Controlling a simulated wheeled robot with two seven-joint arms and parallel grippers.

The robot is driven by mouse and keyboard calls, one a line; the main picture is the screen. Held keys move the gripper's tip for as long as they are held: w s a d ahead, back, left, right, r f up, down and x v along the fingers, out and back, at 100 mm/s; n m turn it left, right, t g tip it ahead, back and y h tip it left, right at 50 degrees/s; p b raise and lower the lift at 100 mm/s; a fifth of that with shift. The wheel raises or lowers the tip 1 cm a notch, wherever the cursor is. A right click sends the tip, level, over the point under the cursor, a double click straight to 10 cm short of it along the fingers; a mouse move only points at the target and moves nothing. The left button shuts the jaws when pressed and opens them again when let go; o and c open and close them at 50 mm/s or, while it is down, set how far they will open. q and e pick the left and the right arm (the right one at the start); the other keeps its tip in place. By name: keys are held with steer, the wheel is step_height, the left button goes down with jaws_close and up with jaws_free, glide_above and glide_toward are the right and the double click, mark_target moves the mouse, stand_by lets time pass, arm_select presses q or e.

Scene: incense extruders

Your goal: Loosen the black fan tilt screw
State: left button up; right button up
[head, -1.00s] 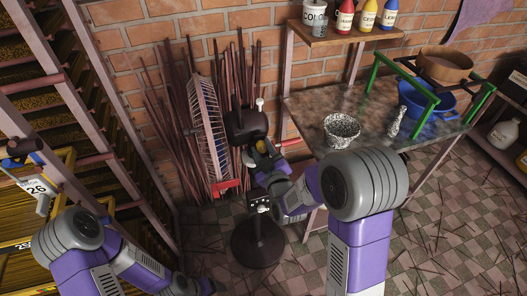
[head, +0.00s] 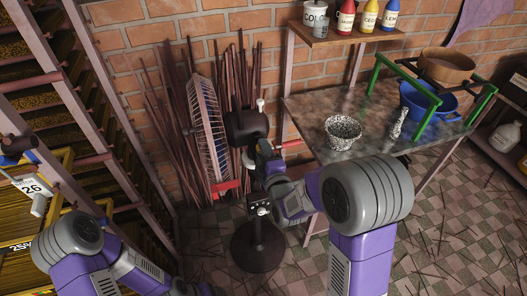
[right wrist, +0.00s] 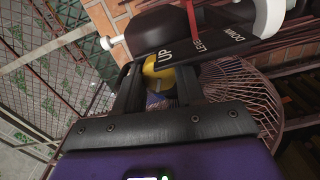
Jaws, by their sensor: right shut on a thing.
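The pedestal fan has a round wire cage (head: 207,130), a black motor housing (head: 245,126) and a round black base (head: 258,247). In the right wrist view, a black tilt plate (right wrist: 200,48) bears the words UP, LEVEL and DOWN. My right gripper (head: 262,152) is at the tilt joint below the housing. In the right wrist view, my right gripper (right wrist: 158,78) is shut at the plate, with a yellow curved part (right wrist: 160,70) between its fingers. The black tilt screw is mostly hidden there.
A worktable (head: 300,108) stands right of the fan, with a speckled bowl (head: 343,132), a blue pot (head: 425,100) and a green frame (head: 372,75). Thin sticks lean on the brick wall behind the fan. A rack (head: 75,110) stands at the left.

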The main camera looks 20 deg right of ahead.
steer(key=n+p, duration=0.1)
steer(key=n, duration=0.5)
steer(key=shift+n, duration=0.3)
stand_by(0.4)
steer(key=o, duration=1)
steer(key=shift+o, duration=0.2)
